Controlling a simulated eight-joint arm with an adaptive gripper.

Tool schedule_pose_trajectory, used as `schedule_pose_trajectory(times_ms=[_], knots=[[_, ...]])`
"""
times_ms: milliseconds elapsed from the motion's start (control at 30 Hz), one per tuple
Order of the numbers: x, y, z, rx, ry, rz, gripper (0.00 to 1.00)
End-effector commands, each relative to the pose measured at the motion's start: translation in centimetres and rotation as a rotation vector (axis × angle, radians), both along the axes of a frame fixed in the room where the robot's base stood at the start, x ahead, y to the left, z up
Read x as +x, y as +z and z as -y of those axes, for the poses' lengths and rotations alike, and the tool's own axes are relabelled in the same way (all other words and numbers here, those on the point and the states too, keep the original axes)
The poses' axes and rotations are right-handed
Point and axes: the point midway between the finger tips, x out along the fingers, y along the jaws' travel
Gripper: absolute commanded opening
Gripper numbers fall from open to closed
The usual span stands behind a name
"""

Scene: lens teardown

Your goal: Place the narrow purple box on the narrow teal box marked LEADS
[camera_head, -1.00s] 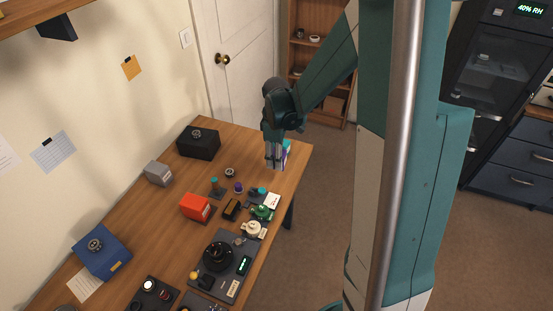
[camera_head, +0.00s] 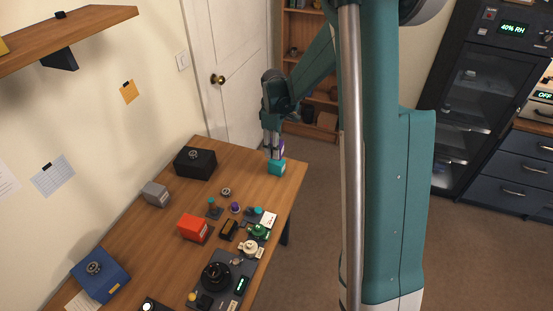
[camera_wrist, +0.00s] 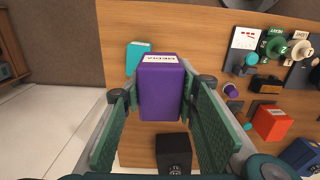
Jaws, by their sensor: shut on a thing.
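My gripper (camera_wrist: 160,105) is shut on the narrow purple box (camera_wrist: 161,88), with one finger on each side. The purple box has a white label on its far edge. The narrow teal box (camera_wrist: 136,58) shows just beyond it in the wrist view, partly hidden by it; its label is too small to read. In the head view, the teal box (camera_head: 276,168) stands near the table's far right corner. My gripper (camera_head: 273,150) is above it, and the purple box (camera_head: 281,149) is partly hidden by the fingers. I cannot tell whether the two boxes touch.
A black box (camera_head: 195,164) stands to the left on the wooden table (camera_head: 240,170). A grey box (camera_head: 156,194), a red box (camera_head: 193,228) and several small lens parts lie nearer. The table edge is close on the right of the teal box.

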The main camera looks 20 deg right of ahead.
Motion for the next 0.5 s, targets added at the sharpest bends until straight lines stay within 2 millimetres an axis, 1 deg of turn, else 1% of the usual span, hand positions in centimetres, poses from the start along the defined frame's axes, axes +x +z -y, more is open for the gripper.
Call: schedule_pose_trajectory(times_ms=[33,100,200,300,500], knots=[[1.1,0.9,0.8,0.0,-0.009,0.0,0.17],[2.2,1.5,1.6,0.0,-0.018,0.0,0.17],[3.3,2.1,2.3,0.0,-0.027,0.0,0.17],[3.9,2.4,2.7,0.0,-0.032,0.0,0.17],[4.1,2.4,2.9,0.0,-0.033,0.0,0.17]])
